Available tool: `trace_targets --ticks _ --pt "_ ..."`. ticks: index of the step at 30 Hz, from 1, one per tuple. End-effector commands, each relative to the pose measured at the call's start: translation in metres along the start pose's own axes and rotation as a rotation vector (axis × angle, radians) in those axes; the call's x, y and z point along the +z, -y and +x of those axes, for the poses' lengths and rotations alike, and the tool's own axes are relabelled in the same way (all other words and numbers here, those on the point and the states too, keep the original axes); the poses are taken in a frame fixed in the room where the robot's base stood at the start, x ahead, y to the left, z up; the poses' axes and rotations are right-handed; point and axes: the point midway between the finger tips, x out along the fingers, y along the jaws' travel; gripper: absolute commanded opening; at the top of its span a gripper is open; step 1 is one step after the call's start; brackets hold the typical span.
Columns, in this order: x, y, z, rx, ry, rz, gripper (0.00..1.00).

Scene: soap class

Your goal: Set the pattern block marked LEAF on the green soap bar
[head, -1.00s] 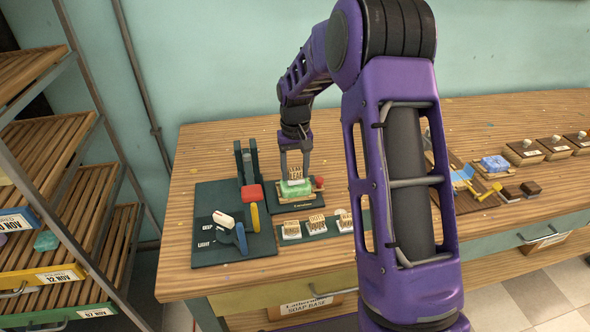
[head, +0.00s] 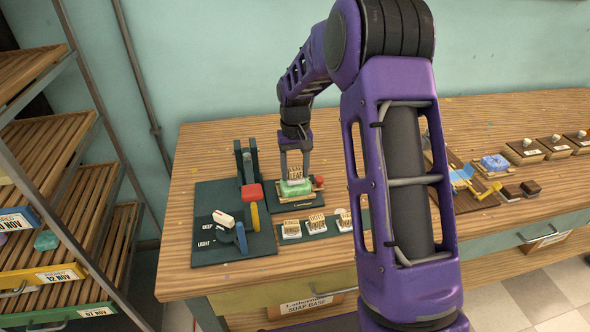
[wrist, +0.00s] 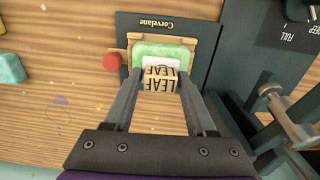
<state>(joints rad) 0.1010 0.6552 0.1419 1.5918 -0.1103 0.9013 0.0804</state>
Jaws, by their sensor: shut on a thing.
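The pattern block marked LEAF (wrist: 160,82) is a small wooden block with a pale base. My gripper (head: 295,172) is shut on it, with one finger on each side in the wrist view (wrist: 160,88). The green soap bar (head: 294,188) lies in a wooden cradle on a dark plate. It also shows in the wrist view (wrist: 176,51), partly hidden behind the block. The block is upright over the bar, its pale base toward the soap. I cannot tell whether the two touch.
A dark press with a red-ended lever (head: 252,192) stands left of the soap. Several other pattern blocks (head: 316,224) sit on a rack in front. A red knob (wrist: 111,62) is beside the cradle. A drying rack (head: 60,235) stands far left.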

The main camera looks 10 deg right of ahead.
Motion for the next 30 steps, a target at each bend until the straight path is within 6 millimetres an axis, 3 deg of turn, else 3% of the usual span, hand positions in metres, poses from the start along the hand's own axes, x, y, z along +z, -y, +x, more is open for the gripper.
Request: trace_targets --ticks 30 --pt "0.0001 0.0001 0.0099 0.0 0.0 0.0 0.02"
